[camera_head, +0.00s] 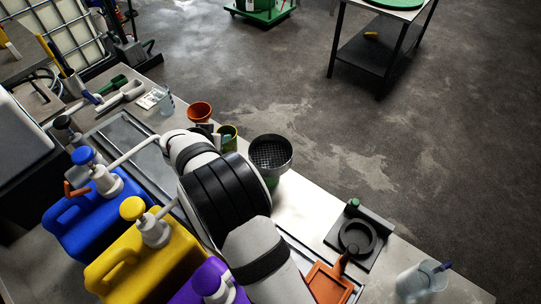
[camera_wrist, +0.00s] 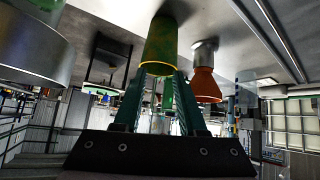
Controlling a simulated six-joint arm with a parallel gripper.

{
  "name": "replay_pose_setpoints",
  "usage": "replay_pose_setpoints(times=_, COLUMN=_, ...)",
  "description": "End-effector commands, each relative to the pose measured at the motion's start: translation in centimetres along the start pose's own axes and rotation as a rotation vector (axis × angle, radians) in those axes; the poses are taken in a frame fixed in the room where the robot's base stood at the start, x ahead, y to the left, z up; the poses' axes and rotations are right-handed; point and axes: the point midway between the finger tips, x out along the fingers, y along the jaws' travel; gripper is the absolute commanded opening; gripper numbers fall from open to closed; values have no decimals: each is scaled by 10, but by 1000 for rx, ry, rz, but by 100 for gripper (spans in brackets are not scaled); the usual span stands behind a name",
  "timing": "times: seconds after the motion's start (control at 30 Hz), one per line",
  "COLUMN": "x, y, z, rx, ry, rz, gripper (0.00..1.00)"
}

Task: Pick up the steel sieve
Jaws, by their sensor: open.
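In the wrist view, which looks upside down, a large grey metal round thing at the upper left (camera_wrist: 35,50) appears to be the sieve. My gripper (camera_wrist: 160,80) is open, with two green fingers. A green cup (camera_wrist: 162,45) shows straight beyond the fingertips; I cannot tell whether they touch it. The sieve is off to one side, not between the fingers. In the head view my arm hides most of the gripper.
Blue (camera_head: 85,215) and yellow (camera_head: 150,265) pump canisters stand at the lower left. A black ring stand (camera_head: 358,237) and a clear beaker (camera_head: 420,281) are to the right.

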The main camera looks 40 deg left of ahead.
Motion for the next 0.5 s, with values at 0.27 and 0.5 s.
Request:
replay_pose_setpoints(times=0.27, x=2, y=25, z=-12, rx=-481, ry=11, rz=143, gripper=40)
replay_pose_setpoints(times=0.5, x=-10, y=80, z=-37, rx=-1561, ry=-246, rz=459, gripper=40)
